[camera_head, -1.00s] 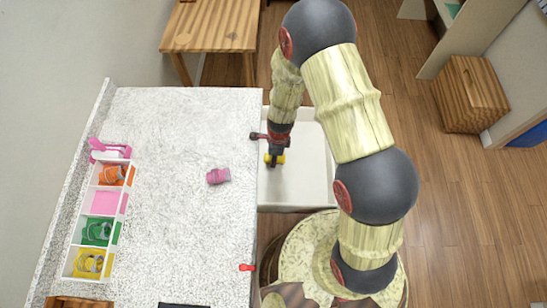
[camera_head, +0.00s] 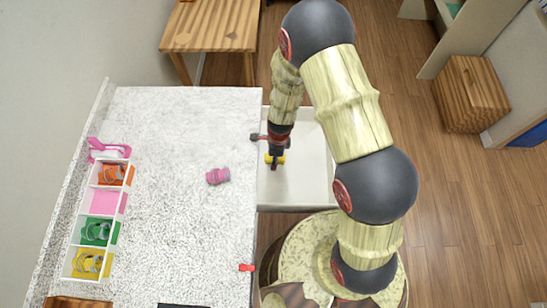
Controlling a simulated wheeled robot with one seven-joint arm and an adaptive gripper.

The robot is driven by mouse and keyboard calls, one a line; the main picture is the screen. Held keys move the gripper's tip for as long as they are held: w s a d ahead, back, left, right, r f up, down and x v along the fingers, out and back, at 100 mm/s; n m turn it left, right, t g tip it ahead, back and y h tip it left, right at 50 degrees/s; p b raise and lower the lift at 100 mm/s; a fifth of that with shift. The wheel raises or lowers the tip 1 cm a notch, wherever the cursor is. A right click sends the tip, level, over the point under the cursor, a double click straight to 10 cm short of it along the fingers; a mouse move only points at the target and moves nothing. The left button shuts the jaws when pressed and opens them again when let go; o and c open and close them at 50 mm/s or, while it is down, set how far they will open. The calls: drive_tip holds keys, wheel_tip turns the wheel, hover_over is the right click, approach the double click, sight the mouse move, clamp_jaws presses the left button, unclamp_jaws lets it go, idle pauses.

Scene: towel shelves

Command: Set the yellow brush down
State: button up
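The yellow brush (camera_head: 281,159) is at the fingertips of my gripper (camera_head: 275,160), over the white basin (camera_head: 310,185). Yellow shows on both sides of the dark fingers, which look closed around it. The fingers and wrist hide its middle. I cannot tell whether the brush touches the basin floor.
The speckled white counter (camera_head: 180,240) lies left of the basin, with a pink item (camera_head: 218,176) on it. A divided white tray (camera_head: 68,262) with coloured sections holds several items at the far left. A faucet (camera_head: 258,137) stands at the basin's left edge.

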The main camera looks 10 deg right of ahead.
drive_tip(key=s+d+r+n+t+p, duration=0.1)
drive_tip(key=d+r+n+p, duration=0.3)
drive_tip(key=r, duration=1.5)
drive_tip(key=s+d+r+n+t+p, duration=0.15)
drive_tip(key=r+n, duration=0.45)
drive_tip(key=r, duration=1.2)
drive_tip(key=s+d+r+n+t+b, duration=0.1)
drive_tip(key=s+d+r+n+t, duration=0.2)
drive_tip(key=s+r+n, duration=0.7)
drive_tip(key=s+d+r, duration=0.2)
drive_tip(key=s+r, duration=0.1)
drive_tip(key=r, duration=0.2)
drive_tip(key=shift+s+d+h, duration=0.2)
drive_tip(key=shift+d+h, duration=0.1)
drive_tip(key=shift+h, duration=0.1)
wheel_tip(320, 180, down, 8)
drive_tip(key=b, duration=0.7)
drive_tip(key=shift+r, duration=0.4)
